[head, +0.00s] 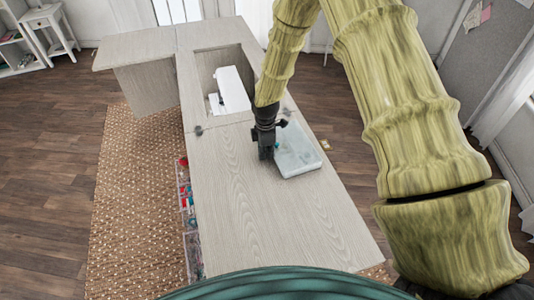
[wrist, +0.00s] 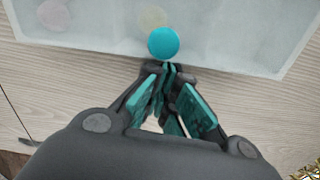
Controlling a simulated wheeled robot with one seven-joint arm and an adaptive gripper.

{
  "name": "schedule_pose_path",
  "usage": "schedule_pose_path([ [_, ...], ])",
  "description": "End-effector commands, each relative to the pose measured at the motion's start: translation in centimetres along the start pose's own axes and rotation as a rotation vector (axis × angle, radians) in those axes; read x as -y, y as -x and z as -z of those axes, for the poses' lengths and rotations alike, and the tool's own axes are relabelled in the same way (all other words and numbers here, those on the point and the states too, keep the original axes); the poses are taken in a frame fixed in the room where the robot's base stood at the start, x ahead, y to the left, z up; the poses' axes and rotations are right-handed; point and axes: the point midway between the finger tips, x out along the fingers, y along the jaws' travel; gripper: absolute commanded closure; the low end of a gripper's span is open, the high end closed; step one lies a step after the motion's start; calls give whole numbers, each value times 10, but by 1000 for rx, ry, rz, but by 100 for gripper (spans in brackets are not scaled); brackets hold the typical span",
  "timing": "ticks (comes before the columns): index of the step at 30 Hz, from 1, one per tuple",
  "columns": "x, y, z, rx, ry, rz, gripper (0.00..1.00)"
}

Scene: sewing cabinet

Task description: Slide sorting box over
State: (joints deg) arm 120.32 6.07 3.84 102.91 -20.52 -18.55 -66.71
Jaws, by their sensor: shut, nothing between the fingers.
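The sorting box (head: 301,155) is a pale, translucent shallow tray on the wooden cabinet top, right of my gripper in the head view. In the wrist view its near wall (wrist: 235,66) runs across the top of the picture. My gripper (head: 264,153) points down at the box's left side. In the wrist view my gripper (wrist: 168,72) is shut and empty, with its fingertips at the box's near edge. Whether they touch it I cannot tell. A round turquoise piece (wrist: 163,43) shows just beyond the fingertips, and paler round shapes show through the box.
The cabinet top (head: 270,222) is bare in front of the box and to its left. A white sewing machine (head: 232,90) sits in a recess behind. The cabinet's right edge lies close beyond the box, near a small tan item (head: 326,145). Drawers (head: 188,215) with colourful supplies show at the left side.

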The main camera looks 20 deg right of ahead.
Motion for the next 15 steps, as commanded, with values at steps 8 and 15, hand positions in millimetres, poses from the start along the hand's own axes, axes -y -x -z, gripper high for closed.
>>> schedule_pose_path([
  [8, 0, 0, 5, 0, -2, 0, 100],
  [15, 2, 0, 37, 0, -3, 1, 100],
])
